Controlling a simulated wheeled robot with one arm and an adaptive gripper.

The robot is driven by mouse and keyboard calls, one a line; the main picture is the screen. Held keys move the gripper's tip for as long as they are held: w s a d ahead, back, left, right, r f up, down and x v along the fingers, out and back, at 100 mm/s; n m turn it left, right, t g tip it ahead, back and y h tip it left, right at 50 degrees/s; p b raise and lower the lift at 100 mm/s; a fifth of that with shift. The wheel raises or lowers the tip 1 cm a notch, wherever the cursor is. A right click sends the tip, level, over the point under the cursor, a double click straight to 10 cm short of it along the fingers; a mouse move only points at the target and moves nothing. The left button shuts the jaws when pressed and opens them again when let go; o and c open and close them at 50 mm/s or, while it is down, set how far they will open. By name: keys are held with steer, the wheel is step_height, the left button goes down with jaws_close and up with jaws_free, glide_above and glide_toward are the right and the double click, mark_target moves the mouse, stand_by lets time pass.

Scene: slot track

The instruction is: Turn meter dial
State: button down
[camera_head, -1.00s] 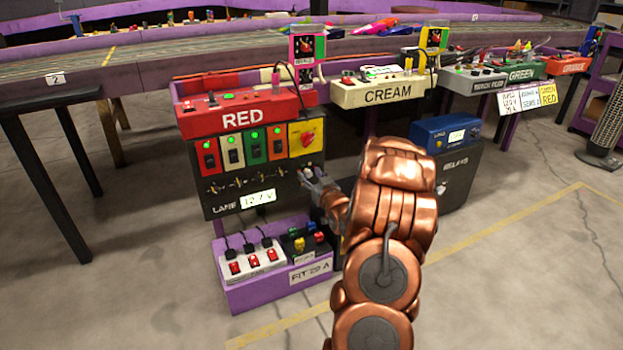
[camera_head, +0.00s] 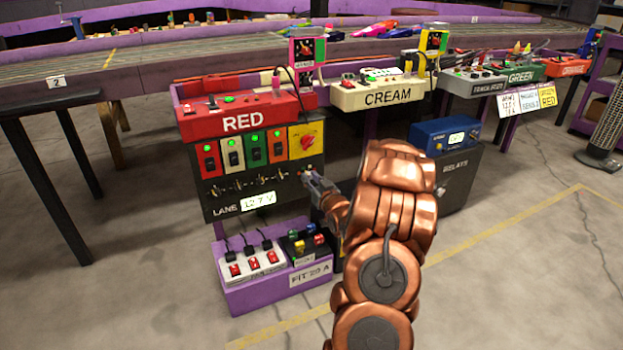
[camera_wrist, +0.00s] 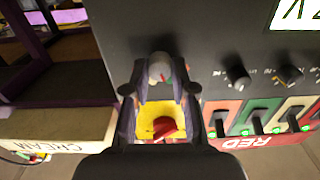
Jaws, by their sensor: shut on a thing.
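The meter dial (camera_wrist: 160,67) is a small grey round knob with a red mark, near the right end of the black lane panel (camera_head: 222,212). My gripper (camera_wrist: 161,84) is shut on it, with one finger on each side in the wrist view. In the head view my gripper (camera_head: 309,178) hides most of the knob. A lit lane meter (camera_head: 257,201) on the panel reads what looks like 12.7 V. It also shows, cut off and upside down, in the wrist view (camera_wrist: 296,14).
Above the dial sits a yellow switch plate (camera_head: 293,152) with a red rotary handle (camera_head: 308,142). Left of it are several rocker switches under the RED box (camera_head: 245,122). More small knobs (camera_wrist: 238,78) are beside the dial. A purple tray (camera_head: 262,293) stands below; the relay cabinet (camera_head: 462,185) stands right.

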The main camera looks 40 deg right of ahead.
steer(key=shift+r+p, duration=0.15)
steer(key=shift+p, duration=0.2)
steer(key=m+p, duration=0.1)
steer(key=p, duration=0.1)
steer(key=m+p, duration=0.1)
steer(key=p, duration=0.2)
steer(key=shift+d+r+m, duration=0.1)
steer(key=shift+r+m, duration=0.15)
steer(key=shift+m, duration=0.05)
steer(key=m+p, duration=0.3)
steer(key=p, duration=0.2)
steer(key=shift+f, duration=0.15)
steer(key=shift+m+p, duration=0.9)
steer(key=shift+p, duration=0.15)
steer(key=m+p, duration=0.2)
steer(key=shift+f+m, duration=0.1)
steer(key=shift+m, duration=0.3)
steer(key=m+p, duration=0.1)
steer(key=m, duration=0.1)
steer(key=shift+f+m+p, duration=0.15)
steer(key=shift+m+p, duration=0.15)
steer(key=shift+p, duration=0.05)
steer(key=m, duration=0.4)
steer(key=shift+f+m+p, duration=0.15)
steer(key=shift+m+p, duration=0.15)
steer(key=shift+p, duration=0.05)
